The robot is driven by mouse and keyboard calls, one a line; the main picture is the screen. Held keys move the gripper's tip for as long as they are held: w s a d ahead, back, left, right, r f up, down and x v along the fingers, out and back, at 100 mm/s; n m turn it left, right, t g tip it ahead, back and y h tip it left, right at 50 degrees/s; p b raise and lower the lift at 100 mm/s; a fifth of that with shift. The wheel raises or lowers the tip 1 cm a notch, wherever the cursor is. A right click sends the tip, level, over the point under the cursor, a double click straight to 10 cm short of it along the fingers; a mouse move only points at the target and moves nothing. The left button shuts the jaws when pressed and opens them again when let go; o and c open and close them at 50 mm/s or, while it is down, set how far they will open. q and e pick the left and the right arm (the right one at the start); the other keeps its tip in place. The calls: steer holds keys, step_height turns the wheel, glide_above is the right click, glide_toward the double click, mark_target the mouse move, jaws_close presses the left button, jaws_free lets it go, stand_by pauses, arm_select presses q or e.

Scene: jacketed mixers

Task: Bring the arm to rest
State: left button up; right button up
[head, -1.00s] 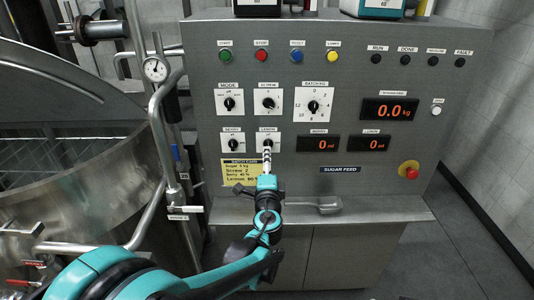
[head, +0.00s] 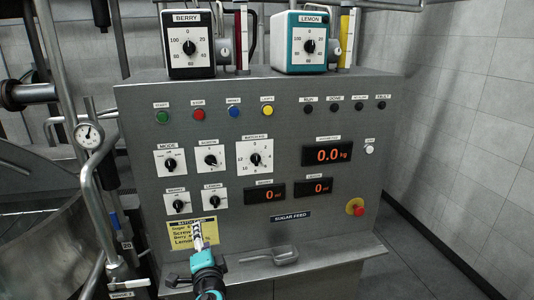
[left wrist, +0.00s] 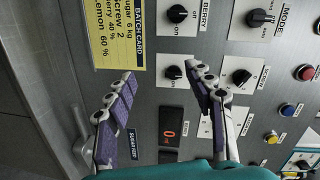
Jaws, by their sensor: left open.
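My left gripper (head: 198,238) is in front of the lower left of the grey control panel (head: 352,140), over the yellow batch card (head: 180,234). In the left wrist view its two fingers (left wrist: 165,88) are apart with nothing between them. The lemon knob (head: 213,203) is just above the gripper in the head view. It shows between the fingertips in the left wrist view (left wrist: 174,73), apart from them. My right gripper is not in view.
A berry dosing box (head: 192,45) and a lemon dosing box (head: 306,45) stand on top of the panel. Pipes and a steel vessel (head: 40,215) are at the left. The floor at the right (head: 425,265) is clear.

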arm_select(q)
steer(key=s+a+f+n+g+h, duration=0.1)
steer(key=s+a+f+n+g, duration=0.1)
steer(key=s+f+n+g, duration=0.3)
steer(key=s+a+f+n, duration=0.1)
steer(key=s+f+n, duration=0.1)
steer(key=s, duration=0.6)
steer(key=s+d+f+n+g+h, duration=0.3)
steer(key=s+d+f+n+h, duration=0.1)
steer(key=s, duration=0.5)
steer(key=shift+s+d+f+h+b, duration=0.45)
steer(key=shift+d+f, duration=0.35)
steer(key=shift+d, duration=0.4)
